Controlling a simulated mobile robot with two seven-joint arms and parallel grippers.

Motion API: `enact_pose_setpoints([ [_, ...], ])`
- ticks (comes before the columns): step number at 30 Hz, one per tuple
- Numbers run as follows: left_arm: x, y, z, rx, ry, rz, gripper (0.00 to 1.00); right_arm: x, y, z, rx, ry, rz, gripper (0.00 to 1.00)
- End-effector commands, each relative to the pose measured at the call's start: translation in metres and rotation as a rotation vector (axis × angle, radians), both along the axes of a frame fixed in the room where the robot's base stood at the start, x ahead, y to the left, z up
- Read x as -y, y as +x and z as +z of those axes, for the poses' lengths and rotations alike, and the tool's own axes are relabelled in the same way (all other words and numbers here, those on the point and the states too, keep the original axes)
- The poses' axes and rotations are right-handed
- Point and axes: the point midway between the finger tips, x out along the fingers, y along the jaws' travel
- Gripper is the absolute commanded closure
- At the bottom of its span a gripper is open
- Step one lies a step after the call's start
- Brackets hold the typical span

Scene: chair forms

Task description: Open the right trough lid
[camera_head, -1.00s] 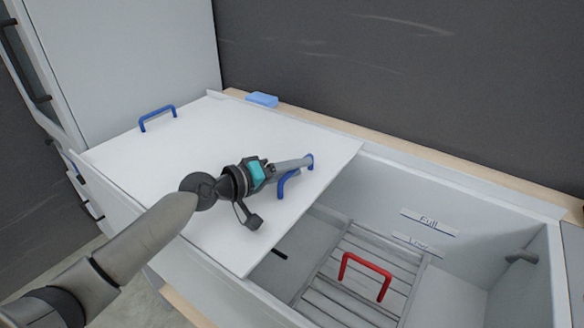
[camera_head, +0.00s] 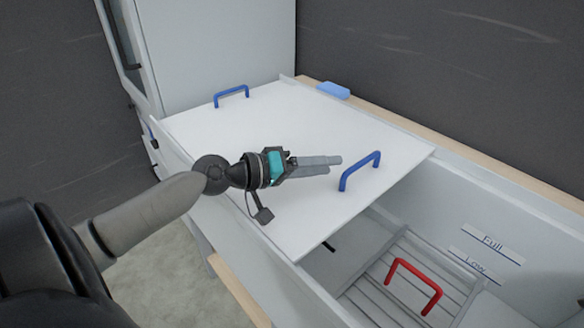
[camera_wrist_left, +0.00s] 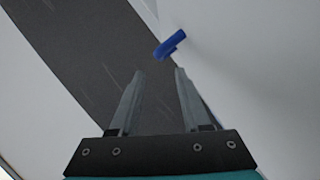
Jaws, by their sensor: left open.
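The white trough lid (camera_head: 290,125) lies flat over the left part of the trough (camera_head: 455,225), whose right part is uncovered. The lid has two blue handles: one near its right edge (camera_head: 360,170) and one near its left edge (camera_head: 231,95). My left gripper (camera_head: 335,164) is open and empty, just above the lid, with its fingertips left of the right-hand blue handle and apart from it. In the left wrist view a blue handle (camera_wrist_left: 170,45) shows beyond the open fingertips (camera_wrist_left: 159,76). My right gripper is not in view.
Inside the trough a red handle (camera_head: 414,283) stands on a grey slatted rack (camera_head: 395,265). Labels reading Full and Low (camera_head: 493,243) are on the back wall. A light blue block (camera_head: 334,90) lies on the wooden back ledge. A tall white cabinet (camera_head: 215,50) stands behind left.

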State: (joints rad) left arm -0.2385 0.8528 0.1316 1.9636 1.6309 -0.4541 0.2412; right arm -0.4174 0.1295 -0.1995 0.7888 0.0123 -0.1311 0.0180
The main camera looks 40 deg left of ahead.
Motion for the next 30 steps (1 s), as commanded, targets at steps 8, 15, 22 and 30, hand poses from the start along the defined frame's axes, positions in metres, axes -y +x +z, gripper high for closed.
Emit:
enact_pose_setpoints([
  [8,-0.017,-0.029,-0.002,-0.003,-0.003,0.000,0.53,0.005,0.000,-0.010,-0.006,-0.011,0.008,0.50],
  [15,-0.029,-0.048,0.004,0.000,-0.004,0.000,0.53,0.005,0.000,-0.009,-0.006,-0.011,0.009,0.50],
  [22,-0.033,-0.055,0.006,0.002,-0.001,-0.002,0.53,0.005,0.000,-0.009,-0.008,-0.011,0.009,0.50],
  [30,-0.033,-0.055,0.006,0.002,-0.002,-0.002,0.53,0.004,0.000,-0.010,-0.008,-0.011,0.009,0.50],
])
